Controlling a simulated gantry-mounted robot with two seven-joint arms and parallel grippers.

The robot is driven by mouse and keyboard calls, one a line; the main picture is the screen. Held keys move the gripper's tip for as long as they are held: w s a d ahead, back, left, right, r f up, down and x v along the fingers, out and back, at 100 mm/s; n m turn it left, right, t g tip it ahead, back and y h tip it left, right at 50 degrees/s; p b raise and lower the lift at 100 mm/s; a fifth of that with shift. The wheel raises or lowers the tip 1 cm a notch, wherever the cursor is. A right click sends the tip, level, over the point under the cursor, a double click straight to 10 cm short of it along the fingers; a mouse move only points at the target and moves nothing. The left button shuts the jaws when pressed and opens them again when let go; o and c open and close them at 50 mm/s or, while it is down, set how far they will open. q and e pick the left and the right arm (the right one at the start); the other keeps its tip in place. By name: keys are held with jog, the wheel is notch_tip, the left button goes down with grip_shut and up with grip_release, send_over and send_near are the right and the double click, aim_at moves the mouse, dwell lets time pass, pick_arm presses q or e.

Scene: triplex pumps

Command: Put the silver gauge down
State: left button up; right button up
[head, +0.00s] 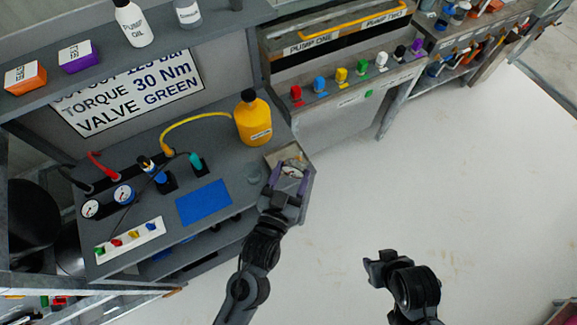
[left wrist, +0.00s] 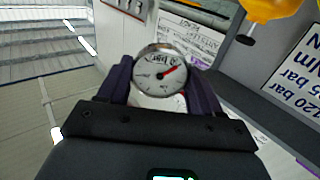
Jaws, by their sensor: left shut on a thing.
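My left gripper (head: 289,181) is shut on the silver gauge (head: 292,170). They are over a small tray (head: 274,156) at the bench's right corner; I cannot tell whether the gauge touches it. In the left wrist view, the silver gauge (left wrist: 161,71) shows its round silver rim, white dial and red needle between the two purple fingers of the left gripper (left wrist: 160,85). My right arm's end (head: 385,268) is over the floor at the lower right, away from the bench; its finger opening is unclear.
A round grey spot or dish (head: 254,175) lies beside the tray. Open floor (head: 400,190) is to the right.

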pick_arm(q)
jog(key=d+f+h+b, duration=0.1)
jog(key=d+f+b, duration=0.3)
jog(key=f+b, duration=0.1)
jog(key=shift+m, duration=0.4)
jog(key=w+a+f+b, duration=0.1)
jog(key=w+a+f, duration=0.1)
jog(key=w+f, duration=0.1)
jog(key=w+a+f+b, duration=0.1)
jog(key=w+a+f, duration=0.1)
jog(key=w+f, duration=0.1)
jog(key=w+a+f+b, duration=0.2)
jog(key=w+f, duration=0.1)
jog(key=f, duration=0.1)
jog(key=shift+f, duration=0.25)
pick_arm(e)
notch_tip(320, 180, down, 11)
jog(key=shift+r, duration=0.2)
pick_arm(q)
jog(key=shift+f, duration=0.1)
pick_arm(e)
jog(key=shift+d, duration=0.1)
pick_arm(q)
jog(key=shift+f, duration=0.4)
jog(key=o, duration=1.4)
pick_arm(e)
jog(key=shift+f, duration=0.15)
pick_arm(q)
jog(key=shift+r, duration=0.1)
